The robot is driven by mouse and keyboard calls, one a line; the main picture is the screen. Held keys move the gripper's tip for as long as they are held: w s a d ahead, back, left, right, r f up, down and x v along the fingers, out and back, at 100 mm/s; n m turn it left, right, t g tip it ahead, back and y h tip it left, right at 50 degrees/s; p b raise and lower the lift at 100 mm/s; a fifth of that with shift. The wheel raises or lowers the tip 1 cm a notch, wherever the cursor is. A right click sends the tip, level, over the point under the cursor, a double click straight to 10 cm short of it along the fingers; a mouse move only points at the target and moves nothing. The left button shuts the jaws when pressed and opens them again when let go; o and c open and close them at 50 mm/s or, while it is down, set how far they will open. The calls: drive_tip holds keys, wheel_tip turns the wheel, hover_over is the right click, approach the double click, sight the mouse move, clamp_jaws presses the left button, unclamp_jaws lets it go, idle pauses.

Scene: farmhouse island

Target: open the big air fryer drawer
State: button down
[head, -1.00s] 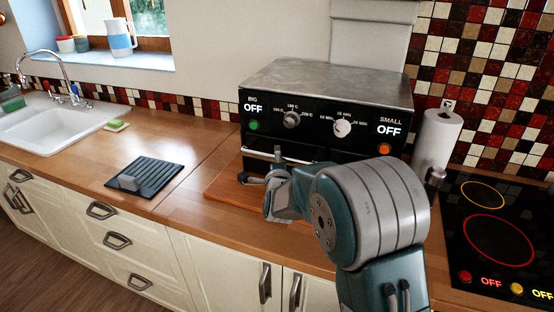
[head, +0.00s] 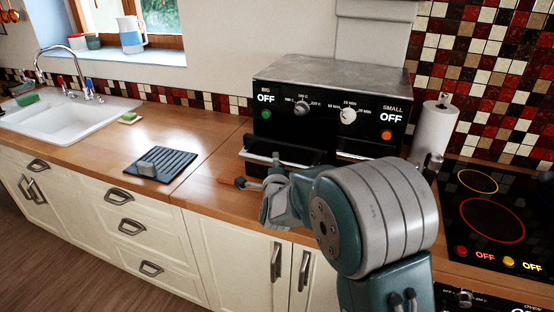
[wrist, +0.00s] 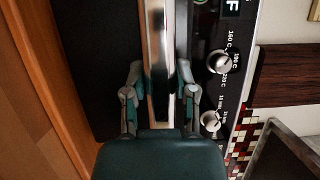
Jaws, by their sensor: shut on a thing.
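The black air fryer (head: 330,108) with a grey metal top stands on the counter against the wall. Its big drawer (head: 290,150), on the left under the BIG label, stands out from the body. The drawer's silver handle bar (head: 262,160) runs along its front; in the wrist view the bar (wrist: 159,50) runs upright between the fingers. My gripper (head: 257,183) is at this handle, and in the wrist view my gripper (wrist: 160,88) is shut on it. My wrist and arm hide part of the front. How far out the drawer is cannot be told exactly.
A paper towel roll (head: 436,133) and a black hob (head: 492,215) are at right. A dark ribbed mat (head: 160,165) and the sink (head: 65,120) are at left.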

drive_tip(key=s+a, duration=0.3)
drive_tip(key=s, duration=0.6)
drive_tip(key=shift+a+f, duration=0.25)
drive_tip(key=c, duration=0.5)
unclamp_jaws()
drive_tip(key=shift+w, duration=0.1)
drive_tip(key=shift+o, duration=0.5)
drive_tip(key=shift+r, duration=0.1)
drive_tip(key=s, duration=1.2)
drive_tip(key=shift+w, duration=0.1)
